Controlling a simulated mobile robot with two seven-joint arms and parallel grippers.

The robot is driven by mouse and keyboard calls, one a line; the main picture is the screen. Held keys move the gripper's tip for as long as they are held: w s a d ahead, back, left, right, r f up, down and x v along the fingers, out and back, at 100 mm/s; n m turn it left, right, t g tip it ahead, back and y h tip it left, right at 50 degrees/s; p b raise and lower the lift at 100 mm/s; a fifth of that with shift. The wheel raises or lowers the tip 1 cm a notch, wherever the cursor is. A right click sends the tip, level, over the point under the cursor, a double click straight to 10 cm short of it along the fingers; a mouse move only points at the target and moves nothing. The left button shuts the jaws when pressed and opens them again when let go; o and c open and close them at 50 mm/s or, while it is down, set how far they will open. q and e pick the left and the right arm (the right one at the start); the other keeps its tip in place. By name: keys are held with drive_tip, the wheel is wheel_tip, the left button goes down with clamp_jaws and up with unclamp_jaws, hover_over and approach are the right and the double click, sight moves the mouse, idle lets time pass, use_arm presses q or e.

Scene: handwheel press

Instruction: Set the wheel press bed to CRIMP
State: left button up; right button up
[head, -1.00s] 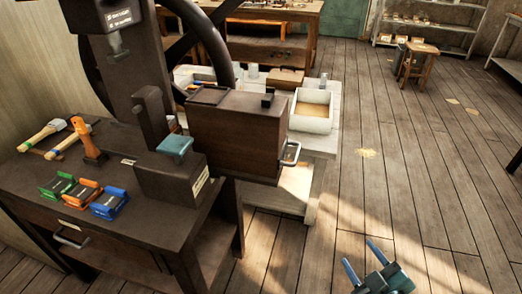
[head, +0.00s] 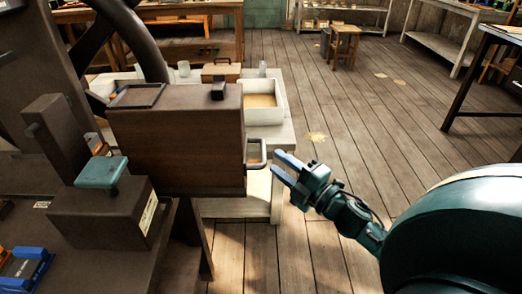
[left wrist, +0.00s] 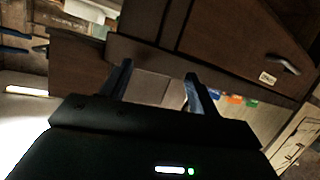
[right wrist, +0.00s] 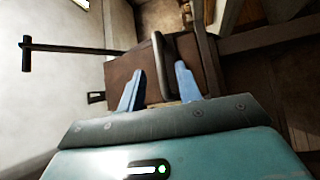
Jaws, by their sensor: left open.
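The dark press stands at the left of the head view, with part of its handwheel (head: 143,42) showing. A teal-topped lever or pad (head: 102,172) sits on its dark block (head: 105,212), which bears a small label I cannot read. Beside it is a brown wooden box (head: 180,145) with a metal loop handle (head: 256,152) on its right side. My right gripper (head: 281,166) is open just right of that handle; the right wrist view shows the handle (right wrist: 160,60) near and between the fingertips. My left gripper (left wrist: 158,72) is open and empty, below the bench. No CRIMP mark is legible.
A blue block (head: 25,268) lies on the bench at lower left. A pale table with a white bin (head: 263,112) stands behind the box. A drawer handle (left wrist: 284,64) shows in the left wrist view.

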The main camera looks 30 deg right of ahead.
sight(262, 149)
drive_tip(key=x, duration=0.6)
drive_tip(key=shift+w+a, duration=0.1)
drive_tip(key=shift+w, duration=0.15)
drive_tip(key=shift+c, duration=0.5)
clamp_jaws()
